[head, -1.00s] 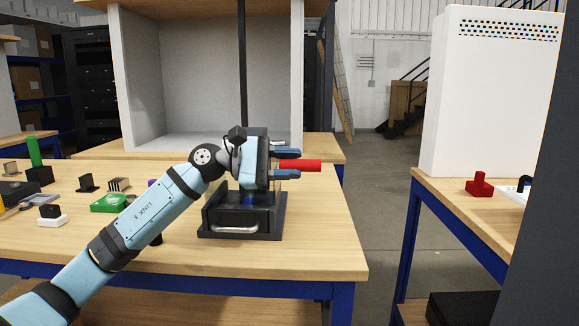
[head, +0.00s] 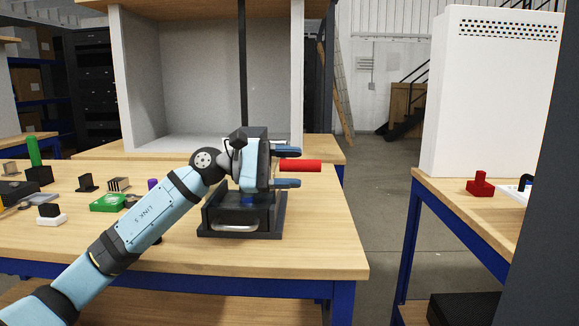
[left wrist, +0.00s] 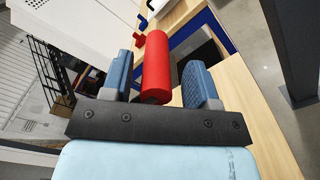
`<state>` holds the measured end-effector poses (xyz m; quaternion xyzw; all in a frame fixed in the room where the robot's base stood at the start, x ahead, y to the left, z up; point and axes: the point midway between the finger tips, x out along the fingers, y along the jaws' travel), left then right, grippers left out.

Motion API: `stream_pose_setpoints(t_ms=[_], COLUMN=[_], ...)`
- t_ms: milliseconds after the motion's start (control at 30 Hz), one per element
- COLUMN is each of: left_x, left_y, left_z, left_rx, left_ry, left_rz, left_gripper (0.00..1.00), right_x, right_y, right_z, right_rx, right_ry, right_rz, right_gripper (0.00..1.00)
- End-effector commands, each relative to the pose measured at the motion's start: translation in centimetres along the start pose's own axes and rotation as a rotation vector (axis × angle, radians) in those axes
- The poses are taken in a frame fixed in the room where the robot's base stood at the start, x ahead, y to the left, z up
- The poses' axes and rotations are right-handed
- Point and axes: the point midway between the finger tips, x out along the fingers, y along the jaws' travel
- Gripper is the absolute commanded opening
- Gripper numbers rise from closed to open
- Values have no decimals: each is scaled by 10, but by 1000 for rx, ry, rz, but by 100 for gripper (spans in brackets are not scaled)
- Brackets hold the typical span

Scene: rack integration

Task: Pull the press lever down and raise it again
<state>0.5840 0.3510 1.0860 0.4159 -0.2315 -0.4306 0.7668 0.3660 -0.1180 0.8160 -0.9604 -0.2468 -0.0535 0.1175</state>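The press lever shows as a red cylindrical grip (head: 302,166), sticking out to the right, roughly level, in the head view. My left gripper (head: 296,168) is open with one finger above and one below the grip. In the left wrist view the red grip (left wrist: 157,68) lies between the two blue fingers, with a gap on each side. A dark box-like base (head: 262,222) with a pale front handle stands on the table below my gripper. The gripper hides the rest of the lever and much of the press. My right gripper is not in view.
The wooden table (head: 310,245) holds several small parts at left, including a green block (head: 108,203) and a green cylinder (head: 33,151). A pale open cabinet (head: 128,85) stands behind. A second table at right carries a white cabinet (head: 490,100) and a red part (head: 480,184).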

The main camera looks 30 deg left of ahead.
Motion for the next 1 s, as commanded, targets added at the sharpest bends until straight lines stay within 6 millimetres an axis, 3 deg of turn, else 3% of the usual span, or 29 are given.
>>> stream_pose_setpoints(t_ms=[267, 433, 1000], left_x=[0, -12, -120], left_y=[0, 0, 0], left_z=[-1, -2, 1], left_rx=[-2, -1, 0], left_ry=[2, 5, 2], left_rz=[1, 2, 1], left_gripper=[53, 53, 53], right_x=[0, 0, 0], right_y=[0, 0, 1], right_z=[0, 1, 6], right_rx=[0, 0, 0], right_ry=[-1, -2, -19], right_rz=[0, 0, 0], right_gripper=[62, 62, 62])
